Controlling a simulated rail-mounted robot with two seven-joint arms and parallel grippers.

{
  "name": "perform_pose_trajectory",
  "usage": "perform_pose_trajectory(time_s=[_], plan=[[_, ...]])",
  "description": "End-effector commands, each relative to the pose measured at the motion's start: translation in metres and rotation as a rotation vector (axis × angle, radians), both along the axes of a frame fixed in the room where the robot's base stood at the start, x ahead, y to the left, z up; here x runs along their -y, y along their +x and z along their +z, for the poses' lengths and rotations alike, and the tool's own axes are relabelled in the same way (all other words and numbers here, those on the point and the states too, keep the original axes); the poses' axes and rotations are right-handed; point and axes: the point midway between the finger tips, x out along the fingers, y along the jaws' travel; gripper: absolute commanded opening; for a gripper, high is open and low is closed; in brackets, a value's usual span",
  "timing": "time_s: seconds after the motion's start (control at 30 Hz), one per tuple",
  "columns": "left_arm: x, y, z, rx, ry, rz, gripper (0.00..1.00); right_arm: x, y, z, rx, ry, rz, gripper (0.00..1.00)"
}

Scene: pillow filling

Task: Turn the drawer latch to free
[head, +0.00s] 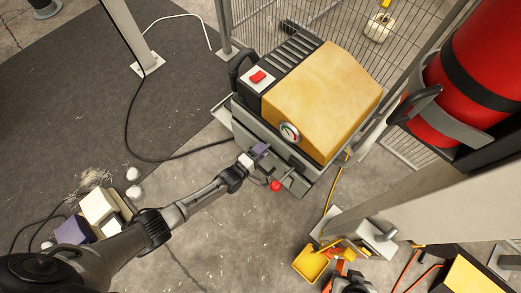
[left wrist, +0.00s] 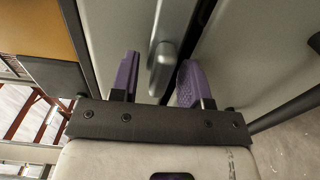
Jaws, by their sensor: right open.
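The drawer latch (left wrist: 161,68) is a rounded grey handle on a grey metal strip in the left wrist view. My left gripper (left wrist: 158,80) has purple fingers, one on each side of the latch. They stand apart, with a gap at the left finger; contact at the right finger is unclear. In the head view my left gripper (head: 259,151) is at the grey front of the yellow-and-black machine (head: 320,95), largely hiding the latch. What appears to be my right gripper (head: 343,268), with orange fingers, is at the bottom edge, partly cut off, open and away from the machine.
A red ball knob (head: 275,186) is just below my left gripper. A yellow scoop-like container (head: 311,263) is near my right gripper. A red cylinder (head: 485,70) and wire fencing (head: 345,25) bound the right and back. Bare floor (head: 235,235) lies in front.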

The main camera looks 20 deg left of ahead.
Motion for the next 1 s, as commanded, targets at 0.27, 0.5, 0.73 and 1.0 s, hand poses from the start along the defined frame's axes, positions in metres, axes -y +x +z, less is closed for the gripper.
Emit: perform_pose_trajectory(time_s=[0.27, 0.5, 0.73, 1.0], plan=[[-0.003, -0.009, 0.001, -0.001, 0.001, 0.0, 0.43, 0.001, 0.0, 0.006, 0.0, -0.004, 0.003, 0.43], [-0.018, -0.049, 0.004, -0.003, 0.002, -0.001, 0.43, 0.001, 0.0, 0.027, -0.001, -0.003, 0.002, 0.43], [-0.033, -0.09, 0.003, -0.002, 0.002, -0.001, 0.43, -0.001, 0.0, 0.043, 0.001, 0.003, -0.001, 0.43], [-0.044, -0.121, 0.001, -0.001, 0.001, 0.0, 0.43, -0.002, 0.0, 0.052, 0.0, 0.005, -0.004, 0.43]])
